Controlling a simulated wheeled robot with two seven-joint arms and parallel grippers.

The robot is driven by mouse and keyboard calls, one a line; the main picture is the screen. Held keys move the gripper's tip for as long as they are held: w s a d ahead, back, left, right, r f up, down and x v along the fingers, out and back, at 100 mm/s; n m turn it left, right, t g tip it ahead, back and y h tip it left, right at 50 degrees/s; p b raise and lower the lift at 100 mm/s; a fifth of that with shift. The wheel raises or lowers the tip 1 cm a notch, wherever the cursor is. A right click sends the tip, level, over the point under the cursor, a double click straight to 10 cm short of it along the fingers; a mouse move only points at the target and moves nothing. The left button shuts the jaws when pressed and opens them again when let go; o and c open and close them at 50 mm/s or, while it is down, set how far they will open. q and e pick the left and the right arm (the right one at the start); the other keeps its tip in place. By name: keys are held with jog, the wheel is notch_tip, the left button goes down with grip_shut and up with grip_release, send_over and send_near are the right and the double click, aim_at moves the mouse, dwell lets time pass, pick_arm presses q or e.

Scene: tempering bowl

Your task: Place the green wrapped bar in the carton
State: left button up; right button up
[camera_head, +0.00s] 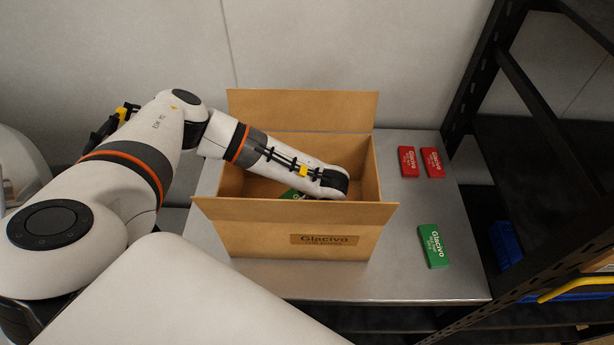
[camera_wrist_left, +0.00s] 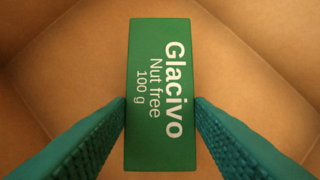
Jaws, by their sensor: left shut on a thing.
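The open cardboard carton (camera_head: 300,236) stands on the metal table, its flaps up and a "Glacivo" label on its front. My left arm reaches down into it, and the arm and front wall hide the gripper's fingers in the head view. In the left wrist view my left gripper (camera_wrist_left: 160,112) is shut on a green wrapped bar (camera_wrist_left: 148,60) marked "Glacivo Nut free 100 g". Cardboard surrounds the bar in that view. A bit of green bar (camera_head: 291,194) shows inside the carton in the head view. I cannot tell whether the bar touches the carton floor.
Another green bar (camera_head: 433,246) lies on the table (camera_head: 400,285) right of the carton. Two red bars, a left one (camera_head: 408,161) and a right one (camera_head: 432,162), lie farther back. A black shelf rack (camera_head: 545,110) stands at the right. The table between carton and bars is clear.

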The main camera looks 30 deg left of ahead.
pick_arm(q)
notch_tip(320, 180, down, 2)
jog(key=shift+f+p, duration=0.25)
jog(key=shift+p, duration=0.1)
jog(key=shift+w+f, duration=0.1)
jog(key=shift+f, duration=0.15)
pick_arm(e)
jog(key=shift+w+r, duration=0.3)
jog(key=shift+r, duration=0.2)
pick_arm(q)
jog(key=o, duration=1.1)
pick_arm(e)
jog(key=shift+a, duration=0.15)
